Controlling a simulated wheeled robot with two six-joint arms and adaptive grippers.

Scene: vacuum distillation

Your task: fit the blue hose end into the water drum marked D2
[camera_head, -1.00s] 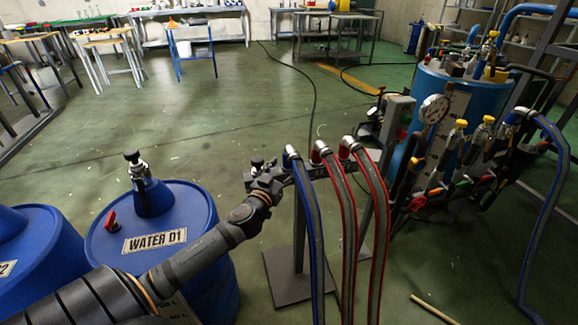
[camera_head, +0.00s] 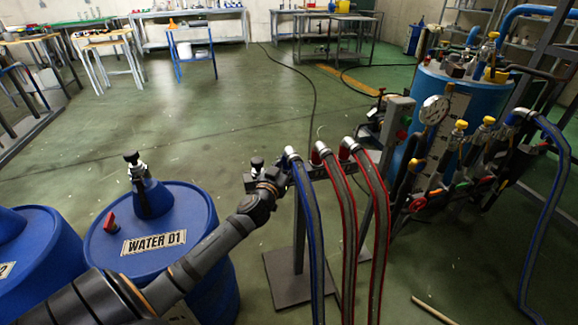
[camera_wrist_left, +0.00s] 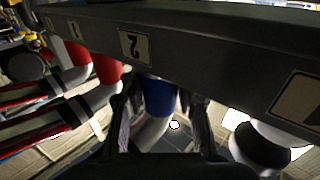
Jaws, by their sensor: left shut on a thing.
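The blue hose (camera_head: 308,225) hangs from a dark rack, its metal-and-blue end (camera_head: 291,153) at the rack bar. My left gripper (camera_head: 284,178) is at this end. In the left wrist view its fingers (camera_wrist_left: 160,115) stand on both sides of the blue collar (camera_wrist_left: 160,97) and are shut on it, under the rack label "2". The end still sits at the rack. A blue drum (camera_head: 40,245) at the left edge has a cut-off label ending in "2"; its top is only partly in view. My right gripper is not in view.
Drum WATER D1 (camera_head: 185,215) with a black-capped valve stands beneath my left arm. Two red-edged hoses (camera_head: 345,215) hang right of the blue one. The rack post (camera_head: 298,235) stands on a base plate. A blue tank with gauges (camera_head: 465,95) is at right. Floor behind is open.

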